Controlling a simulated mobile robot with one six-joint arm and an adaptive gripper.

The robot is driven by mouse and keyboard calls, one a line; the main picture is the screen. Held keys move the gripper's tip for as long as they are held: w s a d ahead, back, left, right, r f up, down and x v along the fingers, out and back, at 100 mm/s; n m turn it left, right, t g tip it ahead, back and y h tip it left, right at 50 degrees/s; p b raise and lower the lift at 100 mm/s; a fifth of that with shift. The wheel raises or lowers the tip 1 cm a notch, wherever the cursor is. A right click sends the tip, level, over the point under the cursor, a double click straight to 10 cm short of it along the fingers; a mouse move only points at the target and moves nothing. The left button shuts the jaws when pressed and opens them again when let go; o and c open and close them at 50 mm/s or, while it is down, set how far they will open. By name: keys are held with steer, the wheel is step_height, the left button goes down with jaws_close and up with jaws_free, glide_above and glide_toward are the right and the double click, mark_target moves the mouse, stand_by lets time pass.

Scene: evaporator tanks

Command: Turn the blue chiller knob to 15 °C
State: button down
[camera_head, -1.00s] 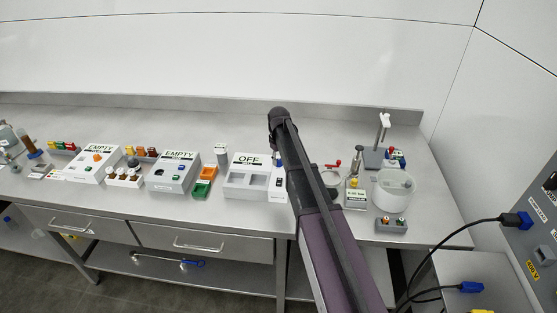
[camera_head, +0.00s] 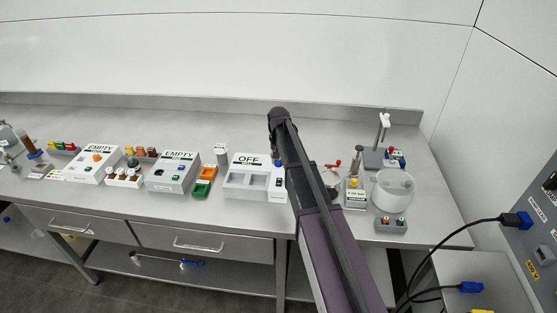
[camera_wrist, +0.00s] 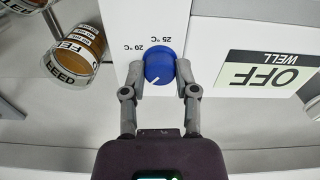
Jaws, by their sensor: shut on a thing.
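The blue chiller knob (camera_wrist: 159,66) sits on a white panel in the wrist view. My gripper (camera_wrist: 160,73) is shut on it, one finger on each side. A short white line on the knob points to the lower left of the picture. Upside-down marks read 20 °C (camera_wrist: 148,47) at its upper left and 25 °C (camera_wrist: 177,31) above it. No 15 °C mark shows; the fingers cover part of the panel around the knob.
An OFF well unit (camera_head: 234,179) stands beside the knob panel, and its OFF sign (camera_wrist: 269,72) shows in the wrist view. A jar labelled FEED (camera_wrist: 73,55) stands close on the left there. A clear vessel (camera_head: 393,190) and a stand (camera_head: 383,140) are farther right on the bench.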

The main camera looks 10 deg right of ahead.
steer(key=shift+m, duration=1.9)
steer(key=shift+c, duration=1.9)
jaws_free()
steer(key=shift+n, duration=0.4)
